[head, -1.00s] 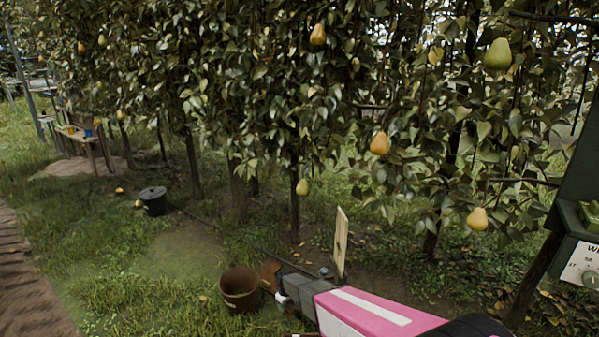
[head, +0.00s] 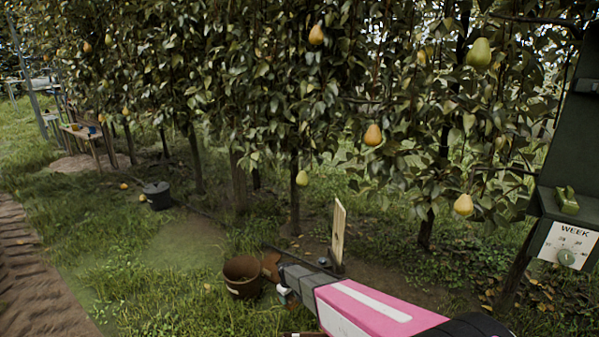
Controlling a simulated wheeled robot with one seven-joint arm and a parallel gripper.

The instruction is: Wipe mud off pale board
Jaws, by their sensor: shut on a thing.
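The pale board (head: 338,232) stands upright on a dark foot on the ground, seen nearly edge-on at the centre right. Its broad face is turned mostly away, so I cannot tell how much mud is on it. My gripper (head: 277,273) is at the end of my pink and grey arm, low and in picture left of the board. It is shut on a small brown thing (head: 270,264), perhaps a cloth or sponge. The brown thing appears apart from the board. The fingers are small and partly hidden.
A black lidded bucket (head: 157,196) is farther left. Pear trees line the back. A dark post with a dial box (head: 567,246) stands at right. Open grass lies at left.

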